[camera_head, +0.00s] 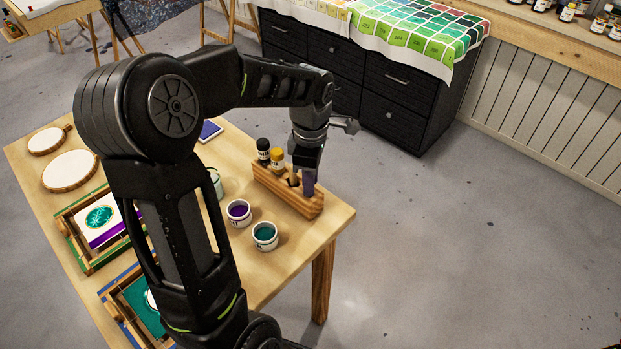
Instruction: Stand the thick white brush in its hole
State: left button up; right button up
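A wooden rack (268,180) stands near the right end of the wooden table. My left arm comes in from the left and bends down over this rack. My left gripper (306,172) points down at the rack's right part, close above it. A purple piece (308,185) shows right at the fingertips; I cannot tell whether it is gripped or stands in the rack. I cannot make out the thick white brush or its hole; the gripper hides part of the rack. My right gripper is out of view.
Two small bottles, one black-capped (263,148) and one yellow-capped (277,156), stand at the rack's left end. Cups of purple (239,211) and teal paint (265,235) stand in front. Framed prints (82,262) lie left. Floor right of the table is clear.

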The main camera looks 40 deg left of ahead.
pick_arm(q)
jog(key=o, duration=0.4)
notch_tip(320, 180, up, 8)
jog(key=shift+f, duration=0.1)
dwell(0.5)
dwell(1.0)
